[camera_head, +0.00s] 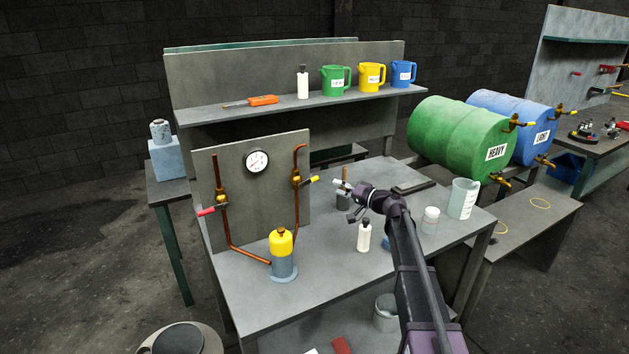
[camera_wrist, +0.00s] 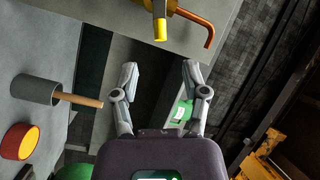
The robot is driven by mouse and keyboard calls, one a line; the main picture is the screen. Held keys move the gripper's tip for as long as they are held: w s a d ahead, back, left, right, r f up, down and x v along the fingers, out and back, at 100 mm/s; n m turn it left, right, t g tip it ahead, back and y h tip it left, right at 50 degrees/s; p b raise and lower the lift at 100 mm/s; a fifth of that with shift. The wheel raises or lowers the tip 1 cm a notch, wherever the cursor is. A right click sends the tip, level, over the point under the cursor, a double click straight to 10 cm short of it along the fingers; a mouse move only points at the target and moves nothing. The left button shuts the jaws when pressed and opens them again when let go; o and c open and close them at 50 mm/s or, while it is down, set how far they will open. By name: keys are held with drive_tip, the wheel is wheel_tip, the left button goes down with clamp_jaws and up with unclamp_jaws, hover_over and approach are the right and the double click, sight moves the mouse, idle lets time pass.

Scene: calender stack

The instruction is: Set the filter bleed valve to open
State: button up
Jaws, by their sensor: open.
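A grey upright panel (camera_head: 262,205) on the bench carries two copper pipes with brass valves. The right valve has a yellow-tipped handle (camera_head: 312,180) pointing right, across its upright pipe. The left valve has a red handle (camera_head: 206,211) pointing left. Both pipes run down towards a filter-like canister (camera_head: 283,258) with a yellow top and grey-blue base. No label shows which valve is the filter bleed. My gripper (camera_head: 342,186) is open and empty, just right of the yellow handle. In the wrist view, that yellow handle (camera_wrist: 160,30) lies beyond the fingertips (camera_wrist: 160,74), apart from them.
A grey cup with a wooden-handled tool (camera_wrist: 36,90) stands near my gripper. A white bottle (camera_head: 364,236), a jar (camera_head: 430,220) and a beaker (camera_head: 463,199) stand on the bench. The shelf above holds jugs. The bench front left is clear.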

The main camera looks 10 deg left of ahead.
sight(314, 179)
drive_tip(key=x, duration=0.9)
drive_tip(key=shift+w+a, duration=0.2)
drive_tip(key=shift+a, duration=0.15)
